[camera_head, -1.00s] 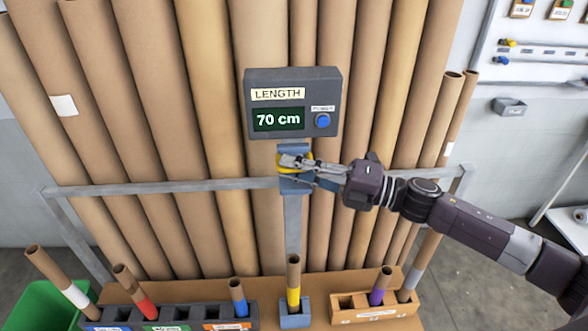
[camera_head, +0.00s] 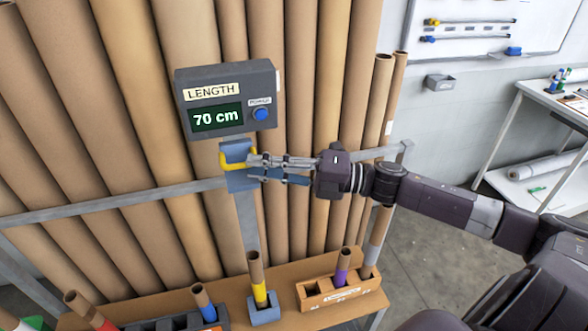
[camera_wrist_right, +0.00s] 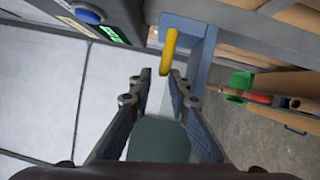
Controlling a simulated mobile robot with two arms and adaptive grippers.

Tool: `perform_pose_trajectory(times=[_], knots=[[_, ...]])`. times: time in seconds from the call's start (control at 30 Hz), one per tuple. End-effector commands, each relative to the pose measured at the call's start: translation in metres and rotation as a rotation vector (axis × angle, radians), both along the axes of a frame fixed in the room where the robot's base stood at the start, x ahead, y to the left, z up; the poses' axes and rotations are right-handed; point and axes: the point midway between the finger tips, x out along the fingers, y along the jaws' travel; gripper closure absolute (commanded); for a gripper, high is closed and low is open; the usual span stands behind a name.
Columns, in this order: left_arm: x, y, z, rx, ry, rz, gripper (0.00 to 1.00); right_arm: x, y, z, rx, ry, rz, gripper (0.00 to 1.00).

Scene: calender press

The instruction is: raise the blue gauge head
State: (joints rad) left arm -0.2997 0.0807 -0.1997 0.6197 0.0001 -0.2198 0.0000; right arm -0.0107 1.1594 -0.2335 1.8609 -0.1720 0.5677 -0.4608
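The blue gauge head (camera_head: 238,182) with its yellow handle (camera_head: 236,154) sits on a vertical grey post (camera_head: 249,225), just below the grey LENGTH display (camera_head: 228,98), which reads 70 cm. My right gripper (camera_head: 253,168) is at the right side of the head, fingers pointing left at the handle. In the right wrist view the fingers (camera_wrist_right: 160,78) are apart with nothing between them. There the yellow handle (camera_wrist_right: 169,50) lies just beyond the fingertips, and the blue head (camera_wrist_right: 198,62) is beside it. My left gripper is not in view.
Tall cardboard tubes (camera_head: 130,130) stand behind a grey rail (camera_head: 185,190). Below the head, a tube with a yellow band (camera_head: 258,285) stands in a blue holder (camera_head: 264,313). Other banded tubes stand in racks on the wooden bench (camera_head: 284,281). A white table (camera_head: 530,150) is at right.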

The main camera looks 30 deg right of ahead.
Motion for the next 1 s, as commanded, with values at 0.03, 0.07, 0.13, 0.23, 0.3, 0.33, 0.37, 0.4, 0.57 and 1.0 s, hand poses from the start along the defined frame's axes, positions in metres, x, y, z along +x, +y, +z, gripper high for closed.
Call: perform_pose_trajectory(times=[0.03,0.07,0.13,0.23,0.3,0.33,0.37,0.4,0.57,1.0], knots=[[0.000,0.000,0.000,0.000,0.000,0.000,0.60,-0.004,-0.005,-0.002,-0.001,0.005,0.001,0.83],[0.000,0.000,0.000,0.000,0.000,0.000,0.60,-0.006,-0.008,-0.003,-0.001,0.005,0.000,0.83],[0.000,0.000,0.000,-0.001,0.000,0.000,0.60,-0.011,-0.014,-0.003,0.000,0.004,0.000,0.83],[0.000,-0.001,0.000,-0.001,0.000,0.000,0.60,-0.018,-0.023,-0.004,-0.002,0.004,0.000,0.83],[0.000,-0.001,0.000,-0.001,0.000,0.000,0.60,-0.023,-0.029,-0.004,0.000,0.004,-0.001,0.83],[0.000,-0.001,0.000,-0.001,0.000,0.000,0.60,-0.024,-0.031,-0.005,0.000,0.004,-0.001,0.83],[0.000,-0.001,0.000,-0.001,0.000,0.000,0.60,-0.026,-0.034,-0.005,-0.001,0.003,0.000,0.83],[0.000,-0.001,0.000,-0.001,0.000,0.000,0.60,-0.029,-0.037,-0.005,0.000,0.003,0.000,0.83],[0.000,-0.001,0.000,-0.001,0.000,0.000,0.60,-0.038,-0.048,-0.005,0.001,0.002,-0.001,0.83],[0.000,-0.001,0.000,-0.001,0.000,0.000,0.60,-0.045,-0.058,-0.005,0.000,-0.001,0.000,0.83]])
